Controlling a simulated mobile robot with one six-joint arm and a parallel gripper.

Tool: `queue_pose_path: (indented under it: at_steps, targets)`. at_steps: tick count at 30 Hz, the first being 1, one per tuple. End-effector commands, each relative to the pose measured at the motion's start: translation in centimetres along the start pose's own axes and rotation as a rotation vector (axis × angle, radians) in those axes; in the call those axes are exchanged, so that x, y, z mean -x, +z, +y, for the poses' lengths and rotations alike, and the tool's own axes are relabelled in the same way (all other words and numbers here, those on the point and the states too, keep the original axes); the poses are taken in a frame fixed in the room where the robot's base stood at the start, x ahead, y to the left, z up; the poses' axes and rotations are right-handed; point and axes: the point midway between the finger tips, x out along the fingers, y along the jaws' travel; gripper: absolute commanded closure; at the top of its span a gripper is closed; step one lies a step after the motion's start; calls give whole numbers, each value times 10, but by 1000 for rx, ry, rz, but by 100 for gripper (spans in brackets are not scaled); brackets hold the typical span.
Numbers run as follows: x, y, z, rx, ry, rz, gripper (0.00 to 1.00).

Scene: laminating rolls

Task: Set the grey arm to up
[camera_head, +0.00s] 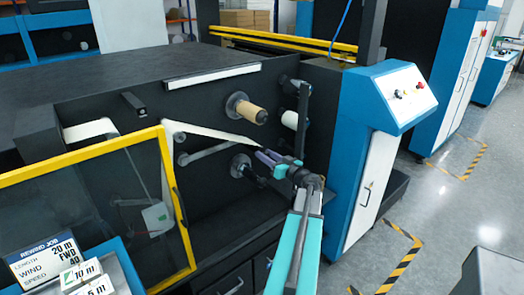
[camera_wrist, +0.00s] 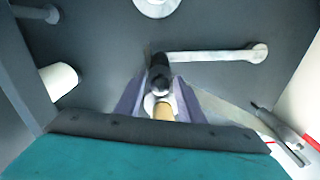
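The grey arm (camera_head: 206,152) is a flat bar on the dark machine panel. In the head view it runs from a pivot at its left, rising slightly to the right. In the wrist view the grey arm (camera_wrist: 215,55) lies nearly level, its pivot at the right. A black knob (camera_wrist: 160,78) stands out from its other end. My gripper (camera_head: 263,156) is in front of the panel at that end. In the wrist view my gripper's purple fingers (camera_wrist: 159,88) are apart, one on each side of the knob; narrow gaps show beside it. Contact at the fingertips is unclear.
A white roller (camera_head: 290,120) and dark bracket stand to the right. A yellow-framed guard (camera_head: 182,215) is at left, a blue cabinet (camera_head: 375,95) at right.

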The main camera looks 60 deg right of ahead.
Motion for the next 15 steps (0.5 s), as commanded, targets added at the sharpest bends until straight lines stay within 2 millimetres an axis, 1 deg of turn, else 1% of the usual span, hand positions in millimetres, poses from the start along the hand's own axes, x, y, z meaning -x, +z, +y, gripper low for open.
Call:
queue_pose_path:
  at_steps: [1,6,10,15]
  targets:
    - [-9,-2,0,-1,-1,0,65]
    - [-24,-1,1,0,-1,0,65]
    - [-31,-1,1,1,0,0,65]
    - [-33,0,1,0,1,0,65]
